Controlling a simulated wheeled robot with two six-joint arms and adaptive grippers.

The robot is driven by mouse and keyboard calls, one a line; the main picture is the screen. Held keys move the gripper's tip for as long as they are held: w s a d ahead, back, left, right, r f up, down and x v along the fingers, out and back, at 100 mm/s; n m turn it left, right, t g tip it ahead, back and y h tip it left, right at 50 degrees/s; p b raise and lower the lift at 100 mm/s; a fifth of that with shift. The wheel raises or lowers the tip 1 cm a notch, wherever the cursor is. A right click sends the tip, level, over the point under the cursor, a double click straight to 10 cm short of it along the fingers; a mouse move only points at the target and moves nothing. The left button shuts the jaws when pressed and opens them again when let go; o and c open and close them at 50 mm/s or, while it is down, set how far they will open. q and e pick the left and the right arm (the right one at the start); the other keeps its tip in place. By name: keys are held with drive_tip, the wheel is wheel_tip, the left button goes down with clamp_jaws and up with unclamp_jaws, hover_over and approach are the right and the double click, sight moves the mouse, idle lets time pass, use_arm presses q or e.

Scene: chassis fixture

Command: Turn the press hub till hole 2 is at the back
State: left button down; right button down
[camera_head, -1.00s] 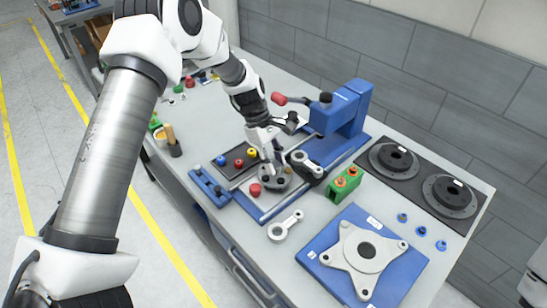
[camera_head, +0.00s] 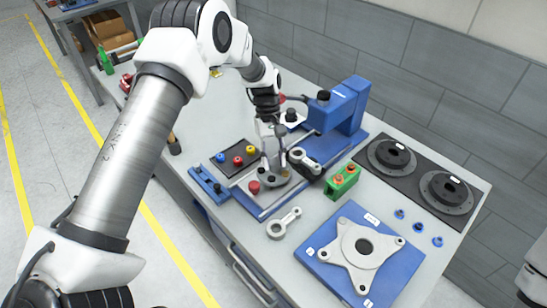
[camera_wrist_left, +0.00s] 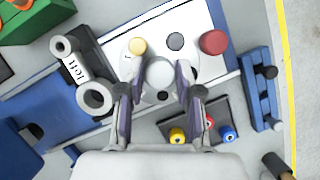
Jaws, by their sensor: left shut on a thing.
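The press hub is a light grey round piece (camera_wrist_left: 197,65) with a raised centre knob and several round spots on its top. It also shows low on the fixture in the head view (camera_head: 273,179). Hole numbers are too small to read. My left gripper (camera_wrist_left: 158,72) points down with its fingers on both sides of the knob, shut on the hub. In the head view my left gripper (camera_head: 272,158) hides part of the hub. My right gripper is not in view.
A red knob (camera_wrist_left: 214,42) stands close beside the hub. A link marked "left" (camera_wrist_left: 74,70) lies on the other side. A tray of coloured knobs (camera_head: 236,168), a blue press (camera_head: 344,106) and a green block (camera_head: 342,182) stand around. A loose link (camera_head: 284,223) lies in front.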

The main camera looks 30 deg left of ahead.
use_arm(q)
drive_tip(key=shift+s+f, duration=0.1)
drive_tip(key=shift+s, duration=0.05)
drive_tip(key=c, duration=0.8)
unclamp_jaws()
drive_tip(key=v, duration=1.2)
